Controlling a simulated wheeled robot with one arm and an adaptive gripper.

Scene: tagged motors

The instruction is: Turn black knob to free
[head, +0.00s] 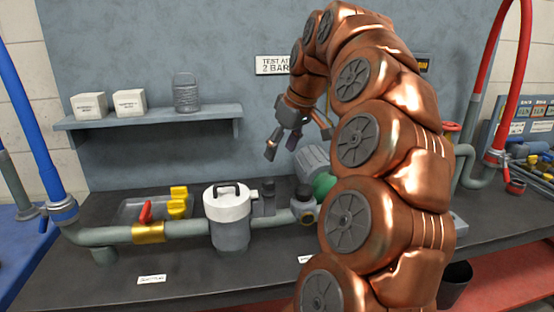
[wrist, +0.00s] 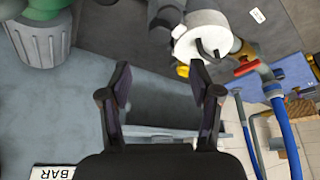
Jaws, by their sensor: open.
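A black knob (head: 303,191) appears to sit on a small grey fitting on the pipe, between the white-topped canister and the green motor. Its setting is too small to read. In the wrist view a dark round part (wrist: 166,18) next to the canister may be this knob, but I cannot tell for certain. My gripper (head: 297,146) is open and empty, in the air above and behind the fitting, apart from it. Its two dark fingers (wrist: 160,80) stand wide apart in the wrist view with nothing between them.
The white-topped canister (head: 229,203) stands left of the fitting; the green motor (head: 322,185) with its grey ribbed cover (head: 313,158) stands close right. A red-handled valve (head: 146,212) is farther left on the pipe. A wall shelf (head: 150,130) holds boxes. My arm hides the bench's right middle.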

